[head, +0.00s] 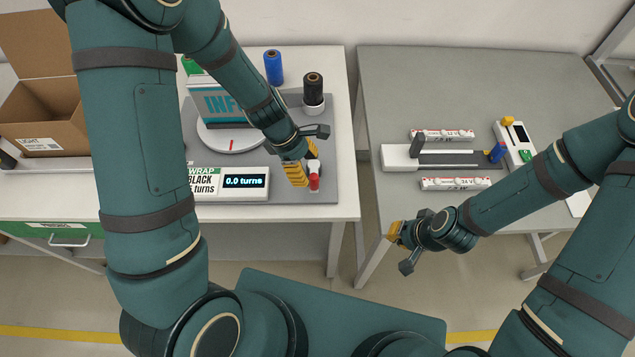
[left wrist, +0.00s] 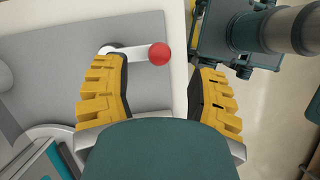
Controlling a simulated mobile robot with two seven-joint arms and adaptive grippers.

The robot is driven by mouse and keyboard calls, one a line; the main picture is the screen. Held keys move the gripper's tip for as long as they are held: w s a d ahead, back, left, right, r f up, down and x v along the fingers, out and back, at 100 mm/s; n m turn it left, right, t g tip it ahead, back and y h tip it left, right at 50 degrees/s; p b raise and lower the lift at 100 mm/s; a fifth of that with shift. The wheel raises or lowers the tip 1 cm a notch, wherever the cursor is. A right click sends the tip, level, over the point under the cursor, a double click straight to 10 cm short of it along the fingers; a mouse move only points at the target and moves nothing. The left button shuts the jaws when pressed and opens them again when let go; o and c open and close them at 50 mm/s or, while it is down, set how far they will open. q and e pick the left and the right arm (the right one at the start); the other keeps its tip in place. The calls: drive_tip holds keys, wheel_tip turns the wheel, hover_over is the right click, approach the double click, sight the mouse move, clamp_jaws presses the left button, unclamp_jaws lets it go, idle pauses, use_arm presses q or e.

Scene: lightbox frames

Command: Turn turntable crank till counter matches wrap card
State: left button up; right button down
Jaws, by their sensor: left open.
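The crank has a white arm and a red knob (head: 314,182), at the right of the grey mat. My left gripper (head: 305,165) is open just above the crank. In the left wrist view, the red knob (left wrist: 160,54) and white crank arm (left wrist: 136,52) show between the fingers (left wrist: 155,75), toward their tips, ungripped. The counter (head: 245,182) reads 0.0 turns. The wrap card (head: 203,180) reads WRAP BLACK and turns; its number is hidden by my left arm. The turntable (head: 232,143) carries a teal and grey box (head: 216,103). My right gripper (head: 398,240) is empty at the right bench's front.
Blue (head: 273,67) and black (head: 313,88) rolls stand behind the crank; a green one is partly hidden. A cardboard box (head: 45,112) sits at the left.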

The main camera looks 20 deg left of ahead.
sight(317, 184)
use_arm(q)
drive_tip(key=b+x, duration=0.1)
drive_tip(key=x, duration=0.6)
drive_tip(key=shift+f, duration=0.15)
drive_tip(key=shift+o, duration=0.2)
clamp_jaws()
